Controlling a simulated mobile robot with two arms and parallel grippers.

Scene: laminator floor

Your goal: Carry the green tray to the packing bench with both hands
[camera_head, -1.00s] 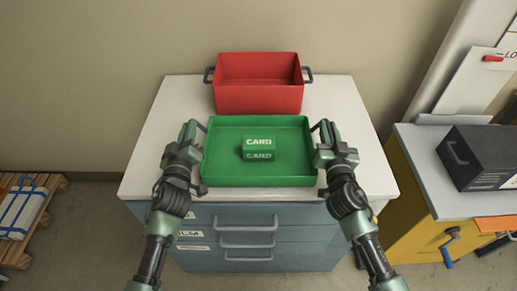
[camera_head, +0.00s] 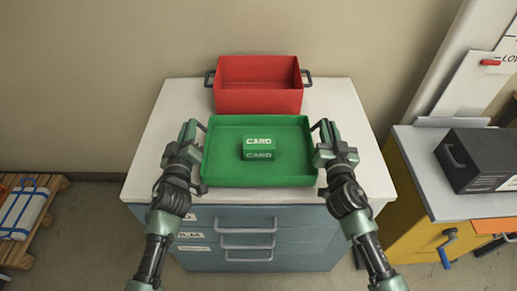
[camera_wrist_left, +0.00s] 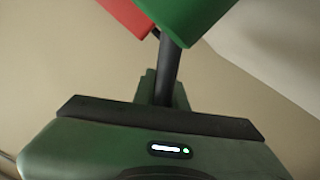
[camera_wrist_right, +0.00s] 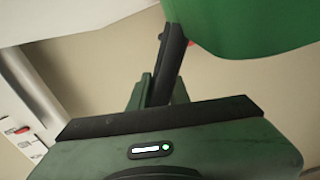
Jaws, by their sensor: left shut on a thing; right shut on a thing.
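The green tray (camera_head: 225,170) is level in front of me, over the front part of the white-topped drawer cabinet. A small green box marked CARD (camera_head: 259,148) sits in it. My left gripper (camera_head: 192,132) is shut on the tray's left handle, and my right gripper (camera_head: 323,132) is shut on its right handle. The tray's green wall shows at the top of the left wrist view (camera_wrist_left: 188,18) and the right wrist view (camera_wrist_right: 240,25). The fingertips' hold on the handles is mostly hidden. I cannot tell which surface is the packing bench.
A red tray (camera_head: 258,100) stands behind the green one on the cabinet top (camera_head: 150,160). At the right is a yellow-sided bench (camera_head: 440,200) with a black case (camera_head: 485,158) and a crank. A wooden pallet (camera_head: 35,235) lies at the left. Wall behind.

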